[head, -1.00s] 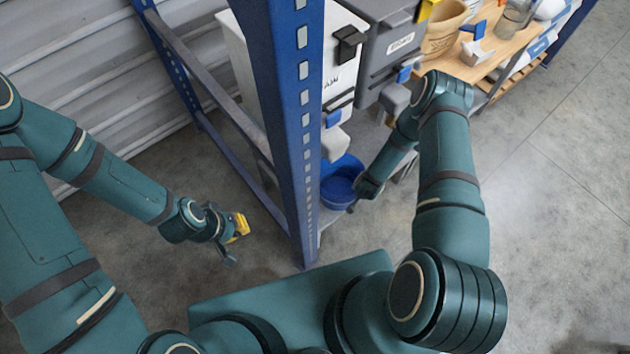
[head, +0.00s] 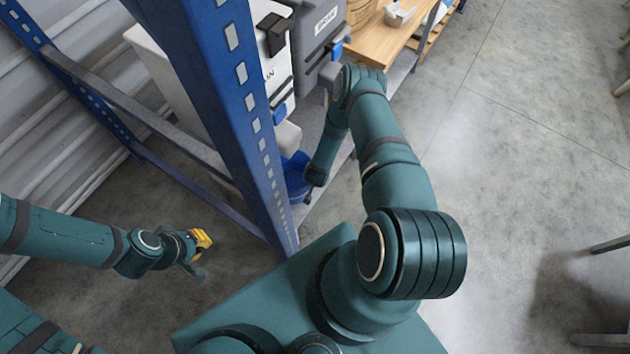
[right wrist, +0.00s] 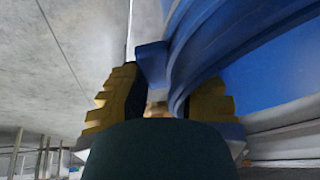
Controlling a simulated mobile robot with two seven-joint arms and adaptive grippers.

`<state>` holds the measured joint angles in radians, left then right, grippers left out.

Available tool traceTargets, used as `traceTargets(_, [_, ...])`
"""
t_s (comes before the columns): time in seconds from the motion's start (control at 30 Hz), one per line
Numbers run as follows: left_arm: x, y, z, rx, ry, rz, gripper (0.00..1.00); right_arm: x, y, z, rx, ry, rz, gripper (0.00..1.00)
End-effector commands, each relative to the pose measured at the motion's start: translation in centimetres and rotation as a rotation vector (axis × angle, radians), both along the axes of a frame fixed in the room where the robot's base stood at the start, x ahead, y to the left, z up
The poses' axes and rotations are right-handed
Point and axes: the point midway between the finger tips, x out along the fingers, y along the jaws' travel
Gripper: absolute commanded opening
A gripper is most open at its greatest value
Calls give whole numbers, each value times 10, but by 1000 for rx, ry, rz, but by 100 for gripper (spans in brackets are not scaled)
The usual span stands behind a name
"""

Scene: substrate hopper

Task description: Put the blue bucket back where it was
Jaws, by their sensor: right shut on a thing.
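The blue bucket (head: 296,184) shows in the head view, low beside the blue rack post and below the hopper outlets. The post and my right wrist partly cover it. In the right wrist view the bucket (right wrist: 260,75) fills the upper right, and a blue tab at its rim lies between the yellow fingers of my right gripper (right wrist: 153,88), which is shut on it. Whether the bucket's base touches the shelf is hidden. My left gripper (head: 202,243) hangs over the floor left of the post, with nothing seen in it; its finger gap is unclear.
The blue rack post (head: 235,120) stands close between my arms. A white hopper (head: 272,45) and a grey hopper (head: 312,45) hang in the rack. A wooden bench (head: 385,42) is behind.

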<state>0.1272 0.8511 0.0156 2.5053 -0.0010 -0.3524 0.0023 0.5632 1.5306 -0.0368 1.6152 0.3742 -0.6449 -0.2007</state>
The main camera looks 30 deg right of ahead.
Motion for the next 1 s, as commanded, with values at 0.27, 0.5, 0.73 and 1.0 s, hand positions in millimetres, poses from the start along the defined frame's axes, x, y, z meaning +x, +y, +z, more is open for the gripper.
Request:
traceTargets(0.27, [2,0,-7,0,-4,1,0,0,0,-23,0,0,0,0])
traceTargets(0.5, [2,0,-11,1,-5,2,0,0,0,-26,0,0,0,0])
traceTargets(0.73, [2,0,-10,1,-5,2,0,0,0,-25,1,1,0,50])
traceTargets(1.0, [2,0,-5,0,-4,1,0,-1,0,-21,0,1,-1,50])
